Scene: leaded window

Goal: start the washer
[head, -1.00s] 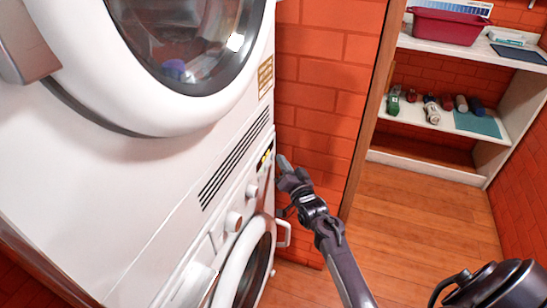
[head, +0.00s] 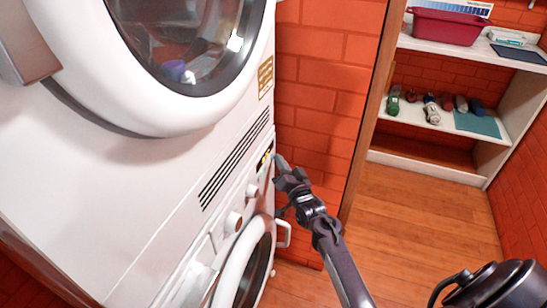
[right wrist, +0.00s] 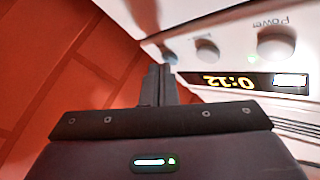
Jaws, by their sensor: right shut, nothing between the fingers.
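The white washer is the lower of two stacked machines; its round door (head: 232,275) is partly in view. Its control panel has a large knob (head: 233,222), a smaller knob (head: 252,190) and a lit display (head: 265,158). In the right wrist view the panel is upside down, with a knob marked Power (right wrist: 275,45), a smaller knob (right wrist: 207,50) and the display (right wrist: 245,82) reading 0:12. My right gripper (head: 283,164) is shut and empty, its tips close to the panel's far end beside the display. I cannot tell whether they touch. My left gripper is out of view.
The upper machine's round glass door (head: 190,40) is above. A door handle (head: 284,234) sticks out below my right gripper. An orange brick wall (head: 318,90) stands close behind it. A shelf unit (head: 430,158) is at the back right, with open wooden floor (head: 440,215) before it.

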